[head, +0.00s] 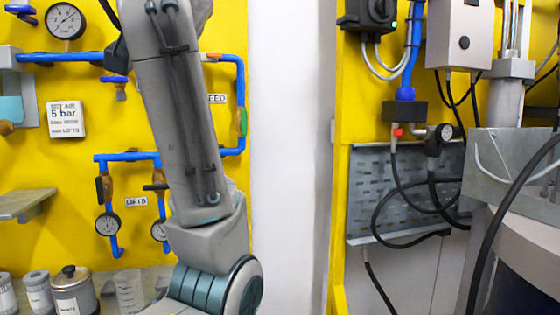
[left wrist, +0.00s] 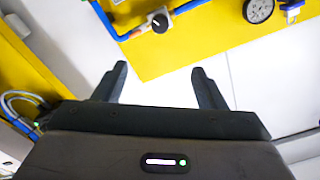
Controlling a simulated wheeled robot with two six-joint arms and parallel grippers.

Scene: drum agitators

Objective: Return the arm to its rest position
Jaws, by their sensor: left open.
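My left arm (head: 180,130) rises through the left half of the head view, and its gripper is out of that picture. In the left wrist view my left gripper (left wrist: 160,85) is open. Its two dark fingers stand apart with nothing between them. Behind them are a white surface and a yellow panel (left wrist: 210,45) with blue pipe, a black knob (left wrist: 160,22) and a round gauge (left wrist: 258,10). My right gripper shows in neither view.
A yellow wall panel (head: 60,185) with blue pipes and gauges (head: 65,21) is behind the arm. A shelf below holds a metal canister (head: 74,292) and jars. At right, hoses hang near a perforated plate (head: 370,180) and a grey box (head: 461,35). A white wall strip (head: 290,150) is clear.

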